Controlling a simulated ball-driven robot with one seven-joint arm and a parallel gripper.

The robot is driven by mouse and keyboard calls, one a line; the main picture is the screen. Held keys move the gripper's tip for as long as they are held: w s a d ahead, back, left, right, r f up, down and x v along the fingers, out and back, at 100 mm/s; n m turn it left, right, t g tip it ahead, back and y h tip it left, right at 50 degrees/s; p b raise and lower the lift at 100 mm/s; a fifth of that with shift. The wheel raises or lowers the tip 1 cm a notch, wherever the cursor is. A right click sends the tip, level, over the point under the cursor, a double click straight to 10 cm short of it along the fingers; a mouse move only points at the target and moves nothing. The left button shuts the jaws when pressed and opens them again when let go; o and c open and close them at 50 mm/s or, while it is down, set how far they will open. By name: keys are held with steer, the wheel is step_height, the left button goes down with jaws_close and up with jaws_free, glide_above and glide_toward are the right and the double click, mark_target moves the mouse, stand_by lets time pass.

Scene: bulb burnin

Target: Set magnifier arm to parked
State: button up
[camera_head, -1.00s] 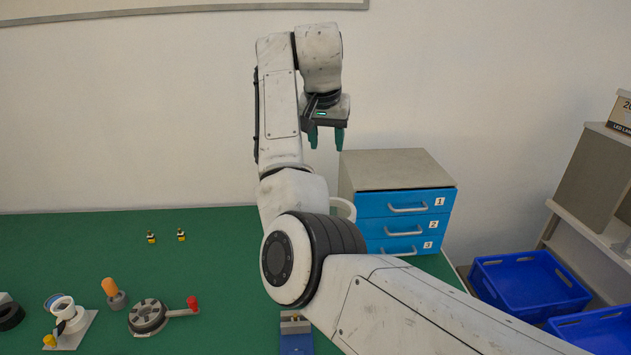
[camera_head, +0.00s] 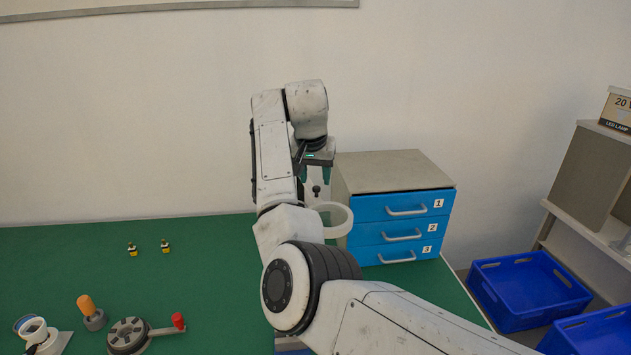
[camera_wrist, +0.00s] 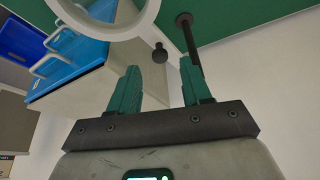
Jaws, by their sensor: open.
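The magnifier arm's white ring head (camera_head: 339,230) stands in front of the left side of the drawer cabinet, partly hidden by my arm. The ring also shows at the top of the wrist view (camera_wrist: 150,14). A small black knob (camera_head: 317,190) sits just above the ring; in the wrist view the knob (camera_wrist: 160,54) appears between and beyond my fingertips. A dark rod with a round end (camera_wrist: 191,45) rises near the right finger. My gripper (camera_head: 315,178) is open, pointing down just above the knob, with nothing held. Contact with the knob cannot be told.
A blue drawer cabinet (camera_head: 392,172) stands right of my gripper. A disc fixture with a red-handled lever (camera_head: 130,335), an orange-topped piece (camera_head: 88,308) and two small yellow-black parts (camera_head: 149,248) are on the green table (camera_head: 200,285). Blue crates (camera_head: 525,290) lie at right.

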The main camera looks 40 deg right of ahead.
mark_target(316, 187)
steer(key=shift+x, duration=1.7)
steer(key=shift+c, duration=0.5)
jaws_close()
